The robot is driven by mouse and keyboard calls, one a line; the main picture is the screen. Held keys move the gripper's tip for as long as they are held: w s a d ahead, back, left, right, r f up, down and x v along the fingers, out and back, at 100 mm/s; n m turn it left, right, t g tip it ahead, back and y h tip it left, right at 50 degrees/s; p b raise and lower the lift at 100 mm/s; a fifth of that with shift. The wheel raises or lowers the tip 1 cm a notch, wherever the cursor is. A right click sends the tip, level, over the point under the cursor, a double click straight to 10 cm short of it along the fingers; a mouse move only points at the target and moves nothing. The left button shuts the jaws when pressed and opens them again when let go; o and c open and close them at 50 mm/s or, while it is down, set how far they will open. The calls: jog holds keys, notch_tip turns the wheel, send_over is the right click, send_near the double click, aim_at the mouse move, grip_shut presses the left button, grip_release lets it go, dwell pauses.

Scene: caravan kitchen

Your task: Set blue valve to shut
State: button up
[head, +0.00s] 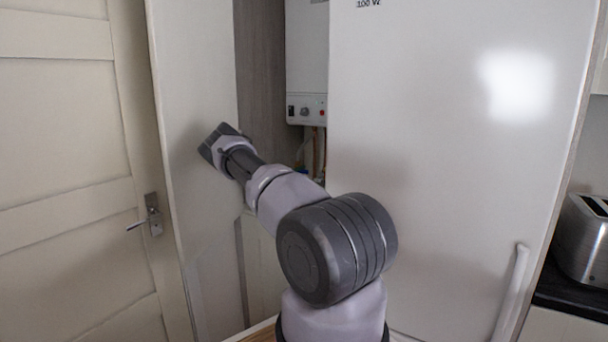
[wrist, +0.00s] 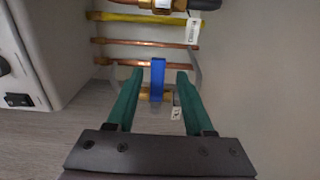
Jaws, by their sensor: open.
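The blue valve handle (wrist: 158,78) shows in the wrist view as a flat upright lever, set across the line of the horizontal pipes. Its brass body (wrist: 148,97) sits at the handle's lower end, partly hidden behind my fingers. My gripper (wrist: 160,74) is open, with one green finger on each side of the handle. A gap shows on both sides, so neither finger appears to touch it. In the head view my arm reaches toward the open cupboard, and the fingers and the valve cannot be made out there.
Copper pipes (wrist: 150,44) and a yellow pipe (wrist: 135,18) run across behind the valve. A white boiler (head: 306,60) hangs inside the cupboard. A large white door panel (head: 450,130) is at right and a narrow white panel (head: 190,80) at left, leaving a narrow opening.

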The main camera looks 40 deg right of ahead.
jog(key=v, duration=0.8)
